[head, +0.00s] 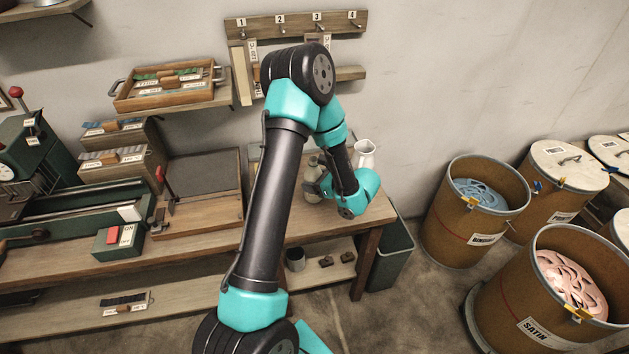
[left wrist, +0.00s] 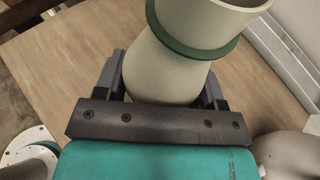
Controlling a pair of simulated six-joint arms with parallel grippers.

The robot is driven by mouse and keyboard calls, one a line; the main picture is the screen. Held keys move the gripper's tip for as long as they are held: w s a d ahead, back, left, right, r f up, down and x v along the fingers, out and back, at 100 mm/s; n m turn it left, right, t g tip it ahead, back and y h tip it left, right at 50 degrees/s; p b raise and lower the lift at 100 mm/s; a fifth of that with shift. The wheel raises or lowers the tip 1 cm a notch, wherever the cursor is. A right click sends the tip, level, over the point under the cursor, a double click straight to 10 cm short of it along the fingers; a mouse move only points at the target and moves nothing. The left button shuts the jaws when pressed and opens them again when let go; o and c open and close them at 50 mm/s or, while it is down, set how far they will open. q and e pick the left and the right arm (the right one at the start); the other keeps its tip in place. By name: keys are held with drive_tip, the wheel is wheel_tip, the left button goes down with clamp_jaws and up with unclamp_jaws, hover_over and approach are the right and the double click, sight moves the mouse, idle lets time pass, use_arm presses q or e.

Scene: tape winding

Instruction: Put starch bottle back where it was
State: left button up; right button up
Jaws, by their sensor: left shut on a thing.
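The starch bottle (head: 313,171) is cream coloured with a green band, and it stands on the right part of the wooden bench (head: 294,229) in the head view, partly behind my arm. In the left wrist view the bottle (left wrist: 172,68) fills the upper middle, with its flared, open top cut off by the frame edge. My left gripper (left wrist: 163,82) is shut on the bottle's body below the green band. In the head view my left gripper (head: 322,186) is largely hidden by its own wrist. I cannot tell whether the bottle's base touches the bench. My right gripper is not in view.
A white jug (head: 364,155) stands just right of my wrist, near the wall. A numbered hook rail (head: 290,24) hangs above. A wooden tray (head: 167,98) sits on a shelf at left. Ribbon drums, including one marked satin (head: 520,318), stand on the floor at right.

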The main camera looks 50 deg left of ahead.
use_arm(q)
drive_tip(key=o, duration=1.1)
drive_tip(key=shift+f, duration=0.1)
drive_tip(key=shift+r, duration=0.2)
drive_tip(key=v, duration=1.2)
drive_tip(key=shift+f, duration=0.1)
